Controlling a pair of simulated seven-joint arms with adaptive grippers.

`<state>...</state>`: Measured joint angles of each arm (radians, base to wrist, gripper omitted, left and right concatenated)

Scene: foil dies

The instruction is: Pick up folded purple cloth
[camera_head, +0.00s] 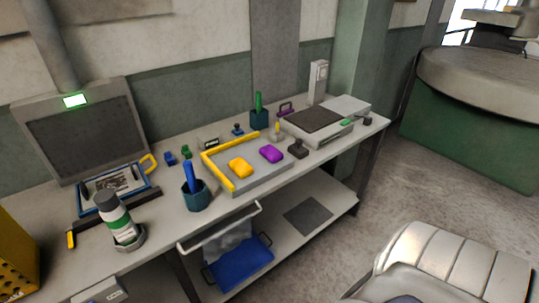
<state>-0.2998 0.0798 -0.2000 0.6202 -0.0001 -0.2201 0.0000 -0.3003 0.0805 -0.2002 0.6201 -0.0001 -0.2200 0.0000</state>
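The folded purple cloth (271,153) looks like a small rounded purple bundle. It lies in the right part of a shallow grey tray (262,180) with yellow edging at its left and back. A similar yellow bundle (240,167) lies left of it in the same tray, with a gap between them. The top of the purple cloth is uncovered. Neither of my grippers is in view.
A dark stamp-like tool (298,149) stands just right of the tray. A flat-topped scale-like device (317,122) is farther right. A teal cup (196,196) with a blue item stands left. A capped bottle (116,215) is near the left front.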

